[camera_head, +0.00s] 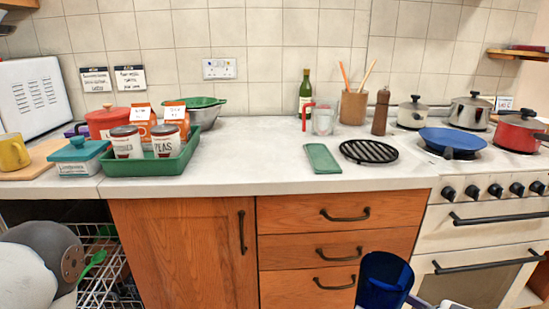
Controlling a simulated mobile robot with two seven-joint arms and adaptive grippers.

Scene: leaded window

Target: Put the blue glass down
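The blue glass (383,280) is dark, translucent and slightly tilted, with its open rim up. It is in the air in front of the drawers, below counter height, at the bottom of the view right of centre. A small dark part of my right gripper (418,302) shows against the glass's right side at the bottom edge. The gripper appears shut on the glass, though its fingers are mostly hidden or cut off.
The pale counter (240,170) has clear room in its middle and front. On it are a green tray (150,190) with cans, a green board (322,158), a black trivet (369,151) and a clear jug (323,120). The stove (480,215) holds pans. A dishwasher rack (105,285) is open.

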